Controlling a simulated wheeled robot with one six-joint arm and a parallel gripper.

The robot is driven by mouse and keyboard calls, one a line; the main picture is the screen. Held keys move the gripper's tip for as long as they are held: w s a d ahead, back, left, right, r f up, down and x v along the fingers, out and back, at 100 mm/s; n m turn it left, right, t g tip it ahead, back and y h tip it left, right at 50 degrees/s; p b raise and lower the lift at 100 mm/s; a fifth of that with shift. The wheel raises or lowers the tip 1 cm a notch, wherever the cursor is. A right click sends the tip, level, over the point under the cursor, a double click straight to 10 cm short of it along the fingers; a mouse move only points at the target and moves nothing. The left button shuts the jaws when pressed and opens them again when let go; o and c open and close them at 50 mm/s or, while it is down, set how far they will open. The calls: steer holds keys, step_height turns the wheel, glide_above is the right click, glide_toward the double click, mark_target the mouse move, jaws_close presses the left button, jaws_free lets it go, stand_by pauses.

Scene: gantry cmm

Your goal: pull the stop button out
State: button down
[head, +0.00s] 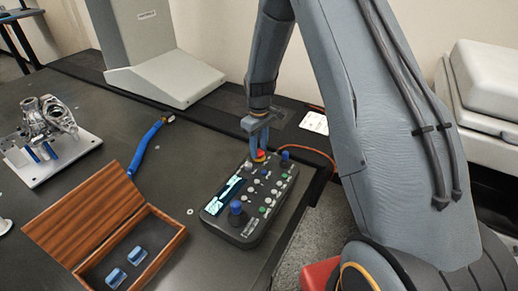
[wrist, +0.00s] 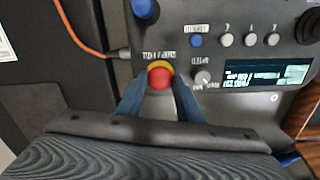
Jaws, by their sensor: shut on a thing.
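The stop button is a red mushroom cap on a yellow ring, at the far end of the dark control pendant (head: 246,214). In the wrist view the red stop button (wrist: 160,77) sits between the two blue fingers of my gripper (wrist: 161,92), near their tips. In the head view the stop button (head: 260,155) shows just below my gripper (head: 257,146), which reaches down onto it from above. My gripper is shut on the button. I cannot tell whether the button is pressed in or out.
The pendant also carries a blue-capped joystick (head: 237,210), a lit screen and several small buttons. An orange cable (head: 318,154) leaves its far side. An open wooden box (head: 155,262) with blue-tinted blocks, a blue-handled tool (head: 147,146) and a metal part on a plate (head: 82,146) stand left.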

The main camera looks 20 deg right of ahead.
mark_target(259, 152)
steer(key=c, duration=1.3)
jaws_free()
steer(key=shift+r, duration=0.25)
steer(key=shift+o, duration=0.2)
step_height(259, 152, up, 8)
steer(key=b, duration=0.2)
steer(key=shift+f, duration=0.1)
steer(key=s+r+m, duration=0.3)
steer(key=s, duration=1)
steer(key=s+r+m+t, duration=0.1)
steer(key=s+r+m, duration=0.1)
steer(key=s, duration=1.1)
steer(key=shift+s+r+m, duration=0.35)
steer(key=shift+r+m, duration=0.05)
steer(key=shift+m, duration=0.5)
